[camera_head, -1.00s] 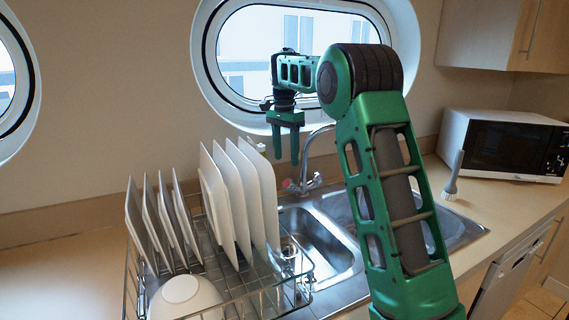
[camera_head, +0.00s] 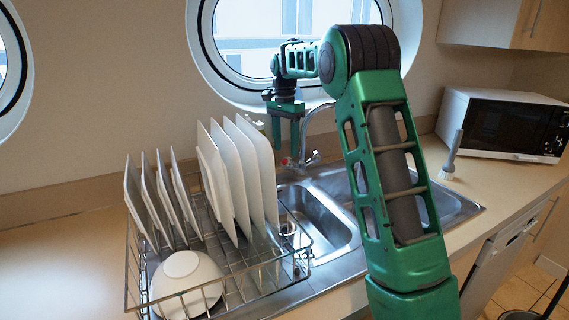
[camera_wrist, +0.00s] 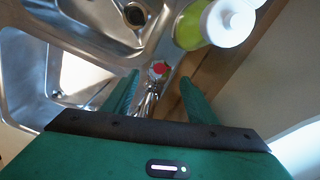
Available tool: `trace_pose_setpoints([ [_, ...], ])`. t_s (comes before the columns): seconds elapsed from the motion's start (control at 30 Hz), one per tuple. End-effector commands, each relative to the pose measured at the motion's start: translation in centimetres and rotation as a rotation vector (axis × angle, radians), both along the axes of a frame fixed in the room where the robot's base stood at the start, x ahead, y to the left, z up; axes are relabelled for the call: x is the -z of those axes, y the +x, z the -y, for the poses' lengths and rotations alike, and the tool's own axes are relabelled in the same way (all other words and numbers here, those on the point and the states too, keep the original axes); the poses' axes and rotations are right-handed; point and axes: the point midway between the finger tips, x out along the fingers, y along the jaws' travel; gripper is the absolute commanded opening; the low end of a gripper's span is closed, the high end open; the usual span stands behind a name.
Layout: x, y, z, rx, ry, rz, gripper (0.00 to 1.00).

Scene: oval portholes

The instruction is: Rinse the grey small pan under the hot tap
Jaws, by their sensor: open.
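I cannot make out the grey small pan in either view. The tap (camera_head: 308,138) is a chrome mixer with a curved spout behind the sink. Its hot handle (camera_head: 286,161) has a red cap, which shows between my fingers in the wrist view (camera_wrist: 158,69). My gripper (camera_head: 285,151) is open and empty, pointing down at the red cap from above; in the wrist view its fingers (camera_wrist: 160,80) stand on either side of it. I cannot tell whether they touch it. The steel sink (camera_head: 343,248) has two basins, the right one partly hidden by my arm.
A dish rack (camera_head: 232,290) with white plates (camera_head: 258,180) and a white bowl (camera_head: 190,285) stands left of the sink. A green bottle with a white cap (camera_wrist: 228,22) is close to my gripper. A brush (camera_head: 452,155) and a microwave (camera_head: 505,127) are right.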

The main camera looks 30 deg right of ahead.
Motion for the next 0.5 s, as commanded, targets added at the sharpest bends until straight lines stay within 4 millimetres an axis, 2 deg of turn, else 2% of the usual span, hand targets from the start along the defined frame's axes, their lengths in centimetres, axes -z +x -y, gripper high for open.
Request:
trace_pose_setpoints([
  [0.03, 1.0, -0.1, 0.0, 0.001, 0.000, -0.003, 0.53],
  [0.2, 3.8, -0.2, 0.0, -0.001, 0.000, -0.002, 0.53],
  [0.33, 5.3, -0.3, 0.0, -0.001, 0.001, -0.001, 0.53],
  [0.5, 6.2, -0.3, 0.0, -0.001, 0.000, 0.001, 0.53],
])
